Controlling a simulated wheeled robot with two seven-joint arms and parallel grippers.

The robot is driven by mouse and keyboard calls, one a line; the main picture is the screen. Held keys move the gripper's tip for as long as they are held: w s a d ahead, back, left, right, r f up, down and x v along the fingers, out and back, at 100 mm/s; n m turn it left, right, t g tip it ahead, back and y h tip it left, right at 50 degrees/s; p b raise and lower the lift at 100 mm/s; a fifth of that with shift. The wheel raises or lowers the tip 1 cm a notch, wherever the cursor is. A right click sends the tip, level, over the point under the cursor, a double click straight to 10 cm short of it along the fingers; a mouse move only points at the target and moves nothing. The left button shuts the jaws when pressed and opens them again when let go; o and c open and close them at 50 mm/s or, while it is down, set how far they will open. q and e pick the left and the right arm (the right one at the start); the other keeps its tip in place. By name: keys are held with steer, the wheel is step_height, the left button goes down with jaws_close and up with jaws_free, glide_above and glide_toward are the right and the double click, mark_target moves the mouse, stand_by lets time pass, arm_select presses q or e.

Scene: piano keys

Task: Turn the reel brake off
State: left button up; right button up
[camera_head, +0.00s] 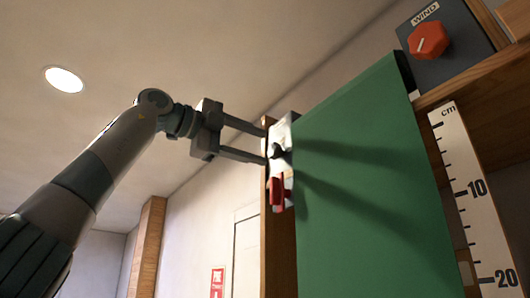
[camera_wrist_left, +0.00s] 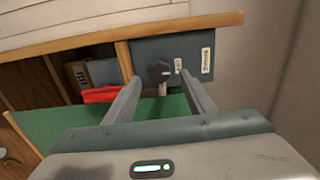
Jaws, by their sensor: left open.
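A small black knob (camera_wrist_left: 160,69) sits on a dark grey plate (camera_wrist_left: 220,42) in the left wrist view, with small white labels to its right that I cannot read surely. In the head view the black knob (camera_head: 276,150) shows edge-on on a shiny plate at the left edge of the green panel. I cannot read which control is the reel brake. My left gripper (camera_head: 265,147) is open. Its fingers point at the plate, one on each side of the knob; whether they touch it I cannot tell. My right gripper is not in view.
A red lever (camera_head: 277,193) is just below the knob; red also shows in the wrist view (camera_wrist_left: 101,95). The green panel (camera_head: 370,170) fills the right. An orange-red WIND knob (camera_head: 430,41) and a cm ruler (camera_head: 475,195) are farther right. A wooden post (camera_head: 279,250) stands below the plate.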

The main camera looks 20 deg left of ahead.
arm_select(q)
steer(key=b+v, duration=0.3)
steer(key=v, duration=1)
steer(key=shift+s+a, duration=0.15)
steer(key=shift+s, duration=0.05)
